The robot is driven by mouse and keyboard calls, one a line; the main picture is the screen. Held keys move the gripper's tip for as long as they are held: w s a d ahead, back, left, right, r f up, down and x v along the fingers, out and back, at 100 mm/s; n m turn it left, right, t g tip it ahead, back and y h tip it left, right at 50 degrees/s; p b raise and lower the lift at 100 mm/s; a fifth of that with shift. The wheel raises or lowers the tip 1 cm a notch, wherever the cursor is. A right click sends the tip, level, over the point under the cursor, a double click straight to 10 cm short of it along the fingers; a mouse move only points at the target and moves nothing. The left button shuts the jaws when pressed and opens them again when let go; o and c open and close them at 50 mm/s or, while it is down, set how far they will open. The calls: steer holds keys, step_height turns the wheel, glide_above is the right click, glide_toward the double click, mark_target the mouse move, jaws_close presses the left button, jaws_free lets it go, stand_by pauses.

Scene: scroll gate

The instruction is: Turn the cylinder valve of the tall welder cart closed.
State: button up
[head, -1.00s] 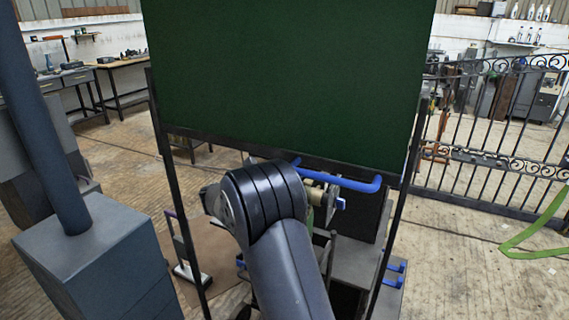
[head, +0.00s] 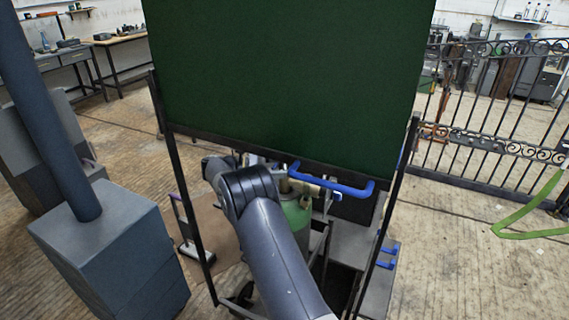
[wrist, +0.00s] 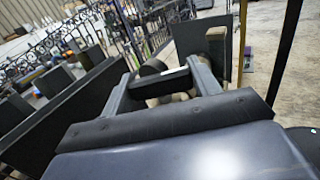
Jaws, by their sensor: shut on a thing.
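The green gas cylinder (head: 297,213) stands in the welder cart behind my arm, below the dark green panel. Its top and valve are mostly hidden by my arm in the head view. The cart's blue handle (head: 345,188) sticks out to the right of the cylinder. In the wrist view my gripper (wrist: 163,84) has its two dark fingers around a dark and tan part, which looks like the cylinder valve; its shape is hard to make out. My gripper is shut on it. In the head view the fingers are hidden behind my arm.
The large dark green panel (head: 280,80) hangs on a thin black frame in front of the cart. A blue-grey block with a post (head: 110,240) stands at left. A black scroll gate (head: 500,130) and a green hose (head: 530,225) are at right. Open floor lies between.

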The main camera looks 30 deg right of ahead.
stand_by(0.4)
steer(key=o, duration=1)
steer(key=shift+f+t+b, duration=0.1)
steer(key=shift+t+b, duration=0.2)
steer(key=shift+b, duration=0.15)
